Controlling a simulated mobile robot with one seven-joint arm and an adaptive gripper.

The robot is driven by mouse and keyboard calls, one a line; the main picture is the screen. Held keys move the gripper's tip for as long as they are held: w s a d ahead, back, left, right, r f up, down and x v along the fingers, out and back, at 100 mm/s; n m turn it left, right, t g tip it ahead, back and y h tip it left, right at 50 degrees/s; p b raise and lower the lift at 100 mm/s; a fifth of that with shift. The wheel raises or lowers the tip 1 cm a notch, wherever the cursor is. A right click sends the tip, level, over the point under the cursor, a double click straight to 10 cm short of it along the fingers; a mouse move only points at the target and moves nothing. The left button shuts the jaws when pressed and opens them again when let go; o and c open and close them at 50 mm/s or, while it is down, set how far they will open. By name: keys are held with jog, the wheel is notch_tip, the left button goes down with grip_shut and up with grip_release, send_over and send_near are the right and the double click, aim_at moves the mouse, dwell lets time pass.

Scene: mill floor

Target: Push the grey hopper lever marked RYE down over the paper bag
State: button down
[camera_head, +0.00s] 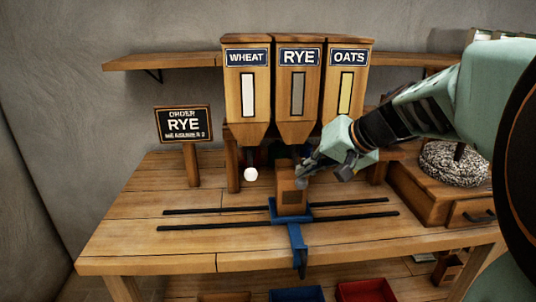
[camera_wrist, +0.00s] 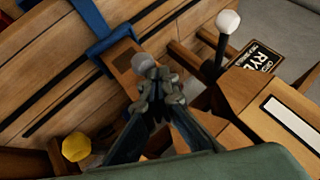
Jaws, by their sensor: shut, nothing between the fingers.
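The RYE hopper (camera_head: 297,88) is the middle of three wooden hoppers. Its grey lever knob (camera_wrist: 141,63) shows in the wrist view just beyond my fingertips, in line with the paper bag; it is partly covered by my gripper, and whether they touch I cannot tell. The brown paper bag (camera_head: 292,202) stands upright in a blue carriage (camera_head: 297,236) below the RYE hopper; its top also shows in the wrist view (camera_wrist: 122,62). My gripper (camera_head: 308,176) is shut and empty, tilted down beside the knob and bag top. The lever's shaft is mostly hidden.
The white knob (camera_head: 251,174) of the WHEAT lever is left of the bag; a yellow knob (camera_wrist: 76,147) shows in the wrist view. Black rails (camera_head: 350,218) cross the table. A sign reading RYE (camera_head: 183,124) stands left; a millstone (camera_head: 453,163) sits right. The front left table is clear.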

jog(key=shift+f+b, duration=0.65)
jog(key=shift+f, duration=0.05)
dwell(0.5)
dwell(0.5)
jog(key=shift+r+p, duration=2)
jog(key=shift+r, duration=1.05)
notch_tip(320, 180, up, 5)
jog(key=p, duration=0.3)
